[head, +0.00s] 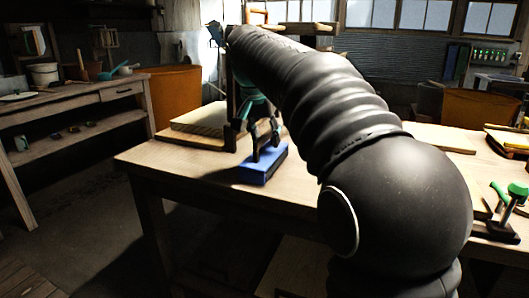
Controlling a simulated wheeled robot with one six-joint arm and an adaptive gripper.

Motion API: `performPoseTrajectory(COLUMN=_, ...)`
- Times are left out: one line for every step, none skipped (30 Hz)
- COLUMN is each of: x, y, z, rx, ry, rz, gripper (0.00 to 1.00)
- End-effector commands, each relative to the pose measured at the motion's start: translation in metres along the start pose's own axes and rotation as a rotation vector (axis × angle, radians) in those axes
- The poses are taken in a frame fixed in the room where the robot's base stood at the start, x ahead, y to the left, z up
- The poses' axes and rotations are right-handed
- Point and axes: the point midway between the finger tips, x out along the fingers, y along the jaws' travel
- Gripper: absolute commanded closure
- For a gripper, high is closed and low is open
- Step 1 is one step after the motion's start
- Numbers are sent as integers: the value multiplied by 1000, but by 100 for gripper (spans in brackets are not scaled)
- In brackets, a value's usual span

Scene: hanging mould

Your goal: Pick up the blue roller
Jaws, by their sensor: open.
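A blue block-shaped thing (263,167) lies on the wooden table (190,160) near its front edge. It is the only clearly blue thing on this table. I cannot tell from its visible shape whether it is the roller. My gripper (254,138) is open, with dark fingers and teal joints, and points down just above and behind the blue thing. Dark parts overlap its upper edge, so I cannot tell whether they touch it. My arm hides the middle of the table.
A light board (200,119) lies at the table's back left. A green-headed tool (517,189) on a dark base stands at the right. A side bench (75,108) with pots is at the left, with open floor between it and the table.

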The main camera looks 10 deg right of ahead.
Motion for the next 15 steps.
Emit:
performPoseTrajectory(x=1, y=0, z=0, rx=0, ry=0, rz=0, gripper=58)
performPoseTrajectory(x=1, y=0, z=0, rx=0, ry=0, rz=0, gripper=58)
performPoseTrajectory(x=1, y=0, z=0, rx=0, ry=0, rz=0, gripper=58)
performPoseTrajectory(x=1, y=0, z=1, rx=0, ry=0, rz=0, gripper=58)
performPoseTrajectory(x=1, y=0, z=1, rx=0, ry=0, rz=0, gripper=58)
performPoseTrajectory(x=2, y=0, z=1, rx=0, ry=0, rz=0, gripper=58)
performPoseTrajectory(x=2, y=0, z=1, rx=0, ry=0, rz=0, gripper=58)
performPoseTrajectory(x=2, y=0, z=1, rx=0, ry=0, rz=0, gripper=58)
performPoseTrajectory(x=2, y=0, z=1, rx=0, ry=0, rz=0, gripper=58)
performPoseTrajectory(x=2, y=0, z=1, rx=0, ry=0, rz=0, gripper=58)
performPoseTrajectory(x=2, y=0, z=1, rx=0, ry=0, rz=0, gripper=58)
performPoseTrajectory(x=2, y=0, z=1, rx=0, ry=0, rz=0, gripper=63)
performPoseTrajectory(x=2, y=0, z=1, rx=0, ry=0, rz=0, gripper=71)
performPoseTrajectory(x=2, y=0, z=1, rx=0, ry=0, rz=0, gripper=78)
performPoseTrajectory(x=2, y=0, z=1, rx=0, ry=0, rz=0, gripper=88)
